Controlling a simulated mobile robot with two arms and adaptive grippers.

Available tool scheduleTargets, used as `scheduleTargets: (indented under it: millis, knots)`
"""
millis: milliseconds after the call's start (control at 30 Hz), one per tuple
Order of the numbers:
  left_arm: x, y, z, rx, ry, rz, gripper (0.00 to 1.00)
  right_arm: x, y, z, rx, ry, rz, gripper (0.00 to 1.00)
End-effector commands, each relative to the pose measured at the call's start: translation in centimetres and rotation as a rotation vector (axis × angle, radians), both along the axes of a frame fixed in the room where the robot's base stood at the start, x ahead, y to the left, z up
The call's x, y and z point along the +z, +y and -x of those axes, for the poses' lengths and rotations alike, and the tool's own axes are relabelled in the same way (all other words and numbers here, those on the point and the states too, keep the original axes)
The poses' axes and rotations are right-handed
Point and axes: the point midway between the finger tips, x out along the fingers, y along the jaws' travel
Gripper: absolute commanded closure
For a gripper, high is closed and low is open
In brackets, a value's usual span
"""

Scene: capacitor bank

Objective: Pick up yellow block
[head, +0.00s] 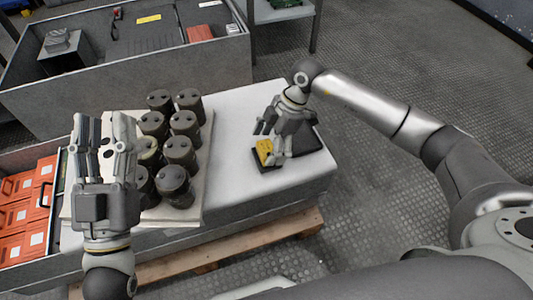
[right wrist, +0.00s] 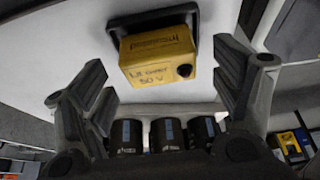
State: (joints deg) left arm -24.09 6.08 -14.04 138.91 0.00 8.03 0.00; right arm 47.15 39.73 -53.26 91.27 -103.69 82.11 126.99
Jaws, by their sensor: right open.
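The yellow block (head: 264,151) sits in a small black holder (head: 266,167) near the right front of the white table. In the right wrist view the block (right wrist: 157,57) shows handwritten lettering and a dark round spot, and the black holder (right wrist: 143,21) surrounds its far end. My right gripper (head: 268,142) is at the block and partly hides it in the head view. Its fingers are open, one on either side of the block in the wrist view, with gaps on both sides. My left gripper (head: 105,125) is open and empty over the left end of the table.
Several dark cylindrical capacitors (head: 179,150) stand in two rows on a pale board left of the block. Orange boxes (head: 20,218) fill a bin at left. A grey bin (head: 140,60) stands behind. White tabletop (head: 228,140) is clear between.

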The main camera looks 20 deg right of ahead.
Motion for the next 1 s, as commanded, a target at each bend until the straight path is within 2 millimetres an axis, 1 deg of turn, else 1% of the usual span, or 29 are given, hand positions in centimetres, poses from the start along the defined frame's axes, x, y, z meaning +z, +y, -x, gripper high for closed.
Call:
scheduleTargets:
  millis: [33, 200, 333, 533, 567, 933, 967, 1000]
  knots:
    - [0.4, 0.0, 0.4, -0.003, -0.040, 0.012, 0.60, -0.7, 0.2, 0.0, 0.000, 0.001, 0.000, 0.16]
    - [2.0, 0.1, 1.6, -0.008, -0.138, 0.040, 0.60, -1.5, 0.6, 0.0, -0.001, 0.001, 0.000, 0.16]
    - [2.4, 0.2, 2.0, -0.009, -0.166, 0.049, 0.60, -1.7, 0.7, 0.0, -0.001, 0.000, 0.000, 0.16]
    - [2.5, 0.2, 2.0, -0.009, -0.167, 0.049, 0.60, -1.7, 0.7, 0.0, -0.001, 0.000, 0.000, 0.16]
    - [2.5, 0.2, 2.0, -0.009, -0.167, 0.049, 0.60, -1.7, 0.7, 0.0, -0.001, 0.000, 0.000, 0.19]
    - [2.5, 0.2, 2.0, -0.009, -0.166, 0.048, 0.60, -1.7, 0.7, 0.0, -0.001, 0.000, 0.000, 0.66]
    - [2.5, 0.2, 2.0, -0.009, -0.166, 0.048, 0.60, -1.7, 0.7, 0.0, -0.001, 0.000, 0.000, 0.69]
    - [2.5, 0.2, 2.0, -0.009, -0.166, 0.048, 0.60, -1.6, 0.7, 0.0, -0.001, -0.001, 0.000, 0.69]
